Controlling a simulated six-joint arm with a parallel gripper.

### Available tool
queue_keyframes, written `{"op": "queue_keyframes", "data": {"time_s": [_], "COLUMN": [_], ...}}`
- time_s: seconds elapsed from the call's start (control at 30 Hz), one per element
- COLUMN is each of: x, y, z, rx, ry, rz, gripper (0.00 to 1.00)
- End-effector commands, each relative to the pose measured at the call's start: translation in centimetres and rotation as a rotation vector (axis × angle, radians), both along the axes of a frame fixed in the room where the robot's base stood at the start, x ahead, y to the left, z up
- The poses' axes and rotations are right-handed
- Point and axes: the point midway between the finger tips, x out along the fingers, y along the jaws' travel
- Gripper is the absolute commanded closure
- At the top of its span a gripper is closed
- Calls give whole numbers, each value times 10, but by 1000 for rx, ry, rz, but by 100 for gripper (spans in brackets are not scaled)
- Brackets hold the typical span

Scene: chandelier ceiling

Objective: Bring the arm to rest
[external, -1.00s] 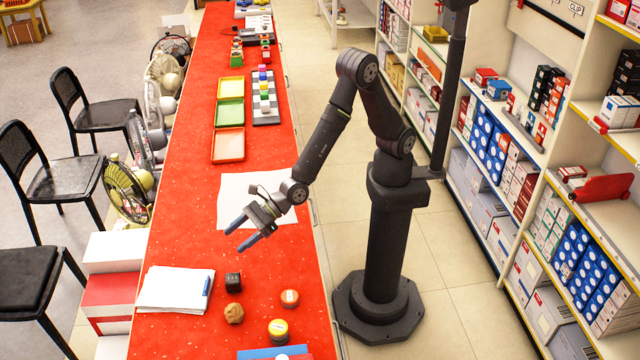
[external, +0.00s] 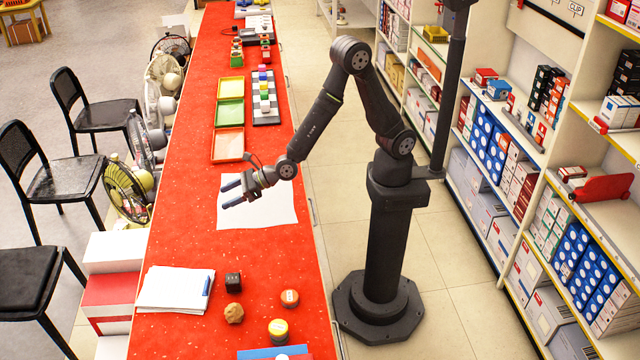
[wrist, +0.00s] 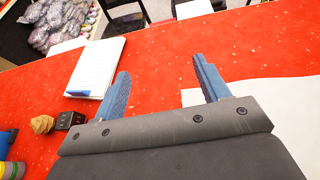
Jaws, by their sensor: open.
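My gripper (external: 231,193) is over the red counter (external: 185,245), above the white sheet of paper (external: 262,212). Its two blue fingers are spread apart with nothing between them. In the wrist view my gripper (wrist: 162,82) also shows open and empty, with the red surface beyond the fingers. The white sheet lies at the right in the wrist view (wrist: 275,95). My arm reaches to the left from its pedestal, with the elbow raised.
A paper stack (external: 175,289) with a blue item, a dark cube (external: 233,281), a brown lump (external: 234,313) and two round items lie toward the near end. Orange (external: 228,145), green and yellow trays stand farther back. Shelves line the right.

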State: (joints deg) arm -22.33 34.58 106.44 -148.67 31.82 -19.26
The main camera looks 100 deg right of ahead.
Motion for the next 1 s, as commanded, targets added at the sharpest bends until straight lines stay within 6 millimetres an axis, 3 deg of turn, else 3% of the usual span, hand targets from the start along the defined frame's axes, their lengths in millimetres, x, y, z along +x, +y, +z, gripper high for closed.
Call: {"op": "queue_keyframes", "data": {"time_s": [0.7, 1.0], "x": [-20, -31], "y": [-142, -176], "z": [-5, -7], "rx": [-15, -21], "ry": [4, 8], "rz": [-287, -360], "gripper": [32, 32]}}
